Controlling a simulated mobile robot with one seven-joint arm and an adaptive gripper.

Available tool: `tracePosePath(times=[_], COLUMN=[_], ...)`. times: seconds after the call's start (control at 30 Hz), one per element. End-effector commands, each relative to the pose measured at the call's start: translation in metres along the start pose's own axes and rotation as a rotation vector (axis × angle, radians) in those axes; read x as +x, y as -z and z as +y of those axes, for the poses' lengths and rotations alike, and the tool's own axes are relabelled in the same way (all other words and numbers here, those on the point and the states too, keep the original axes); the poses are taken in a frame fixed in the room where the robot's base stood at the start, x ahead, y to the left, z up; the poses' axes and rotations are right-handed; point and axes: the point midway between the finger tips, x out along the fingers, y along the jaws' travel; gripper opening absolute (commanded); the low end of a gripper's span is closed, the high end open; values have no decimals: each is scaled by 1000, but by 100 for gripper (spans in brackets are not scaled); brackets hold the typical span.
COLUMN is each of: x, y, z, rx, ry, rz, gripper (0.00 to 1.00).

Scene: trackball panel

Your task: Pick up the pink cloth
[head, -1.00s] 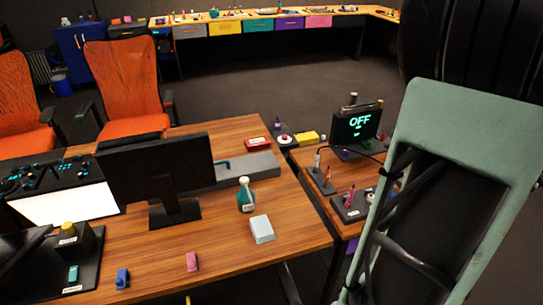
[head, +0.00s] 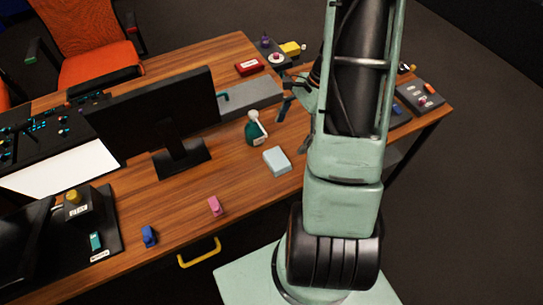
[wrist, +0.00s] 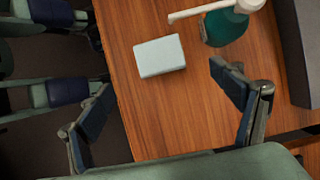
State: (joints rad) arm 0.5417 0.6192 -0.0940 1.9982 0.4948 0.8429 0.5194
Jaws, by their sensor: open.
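A green spray bottle (head: 254,128) stands behind the pale blue block. A blue piece (head: 149,236) sits left of the pink object. A monitor (head: 150,115) stands at the left. A yellow handle (head: 199,252) is on the desk front. Desk around the pink object is clear.

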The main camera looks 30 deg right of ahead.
Motion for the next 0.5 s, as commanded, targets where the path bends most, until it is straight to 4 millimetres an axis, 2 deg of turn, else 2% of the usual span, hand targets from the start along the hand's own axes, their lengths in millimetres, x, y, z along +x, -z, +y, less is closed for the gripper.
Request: tracePosePath(times=[0.2, 0.5], x=[36, 62], y=[0, -2], z=[1, 2], rx=[1, 2], ry=[-3, -2], rz=[-3, -2], gripper=[86, 86])
